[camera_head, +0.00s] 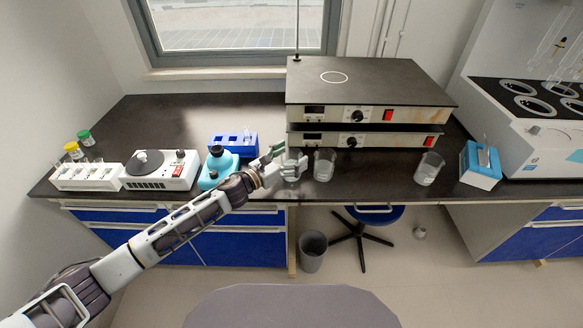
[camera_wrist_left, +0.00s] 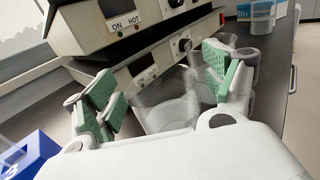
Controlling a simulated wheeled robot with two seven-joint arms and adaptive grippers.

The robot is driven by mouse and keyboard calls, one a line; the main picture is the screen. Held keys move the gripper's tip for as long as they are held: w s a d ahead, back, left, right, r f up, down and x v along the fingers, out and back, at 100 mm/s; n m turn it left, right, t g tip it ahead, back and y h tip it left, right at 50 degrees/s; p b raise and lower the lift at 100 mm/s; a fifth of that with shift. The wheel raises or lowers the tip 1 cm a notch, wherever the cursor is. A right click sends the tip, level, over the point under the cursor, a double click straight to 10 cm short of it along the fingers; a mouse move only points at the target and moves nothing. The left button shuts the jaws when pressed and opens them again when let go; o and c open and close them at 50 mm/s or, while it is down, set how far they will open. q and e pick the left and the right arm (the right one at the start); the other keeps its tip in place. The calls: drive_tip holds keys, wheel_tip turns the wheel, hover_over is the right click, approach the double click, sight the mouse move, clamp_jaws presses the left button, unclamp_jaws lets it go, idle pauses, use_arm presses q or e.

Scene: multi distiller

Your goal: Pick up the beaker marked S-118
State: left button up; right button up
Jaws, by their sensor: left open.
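Clear glass beakers stand along the front of the dark bench. One beaker (camera_wrist_left: 165,103) shows between the spread green-padded fingers of my left gripper (camera_wrist_left: 160,90) in the wrist view. In the head view my left gripper (camera_head: 289,168) is at the bench's front edge and partly covers that beaker. A second beaker (camera_head: 324,166) stands just to its right, and a third beaker (camera_head: 428,169) stands farther right. My left gripper is open; I cannot tell whether its pads touch the glass. No S-118 marking is readable on any beaker. My right gripper is out of view.
Two stacked hot plates (camera_head: 365,100) stand close behind the beakers. A blue rack (camera_head: 233,145), a turquoise device (camera_head: 217,168) and a white centrifuge-like device (camera_head: 160,170) stand left. A blue box (camera_head: 480,164) stands right. The bench (camera_head: 385,172) is clear between the second and third beakers.

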use_arm(q)
drive_tip(key=shift+c, duration=0.2)
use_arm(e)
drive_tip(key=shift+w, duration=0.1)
use_arm(q)
drive_tip(key=c, duration=1.6)
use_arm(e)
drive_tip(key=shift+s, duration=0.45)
use_arm(q)
drive_tip(key=shift+r, duration=0.3)
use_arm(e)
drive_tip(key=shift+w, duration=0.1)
